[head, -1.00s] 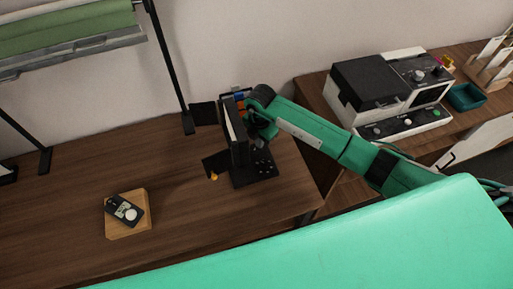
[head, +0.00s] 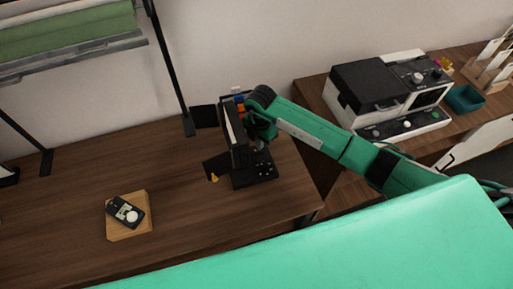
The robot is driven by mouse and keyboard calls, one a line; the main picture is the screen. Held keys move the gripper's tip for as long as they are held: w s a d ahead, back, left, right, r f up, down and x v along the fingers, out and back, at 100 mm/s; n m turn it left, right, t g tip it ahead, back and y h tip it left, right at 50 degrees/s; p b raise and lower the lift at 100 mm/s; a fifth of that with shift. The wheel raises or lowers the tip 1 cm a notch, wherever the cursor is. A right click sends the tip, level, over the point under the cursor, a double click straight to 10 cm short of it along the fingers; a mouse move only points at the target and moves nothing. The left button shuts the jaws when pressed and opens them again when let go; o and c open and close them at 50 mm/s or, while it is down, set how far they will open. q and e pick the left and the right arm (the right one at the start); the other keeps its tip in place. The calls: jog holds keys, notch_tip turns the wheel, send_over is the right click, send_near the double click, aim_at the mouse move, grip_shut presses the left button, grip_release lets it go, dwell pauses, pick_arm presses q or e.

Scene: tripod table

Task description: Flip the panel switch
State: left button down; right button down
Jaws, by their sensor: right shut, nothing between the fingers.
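The black upright panel (head: 239,134) stands on a black base (head: 254,173) near the right end of the wooden table. A pale strip runs along its edge, and blue and orange parts show near its top. The panel's face is turned away, and I cannot make out the switch. My right gripper (head: 259,140) is at the panel's right side, very close to it. It is shut and looks empty. The wrist partly hides its fingertips, and I cannot tell whether they touch the panel. My left gripper is not in view.
A dark handheld device with a white dial (head: 127,212) lies on a wooden block (head: 141,230) at the left. Black plates jut from the panel's left side. A black post (head: 172,75) stands behind. A bench with a white-and-black machine (head: 384,98) is at right. The table's middle is clear.

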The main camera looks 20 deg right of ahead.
notch_tip(320, 180, up, 5)
jog(key=p, duration=0.3)
jog(key=shift+r, duration=0.15)
dwell(0.5)
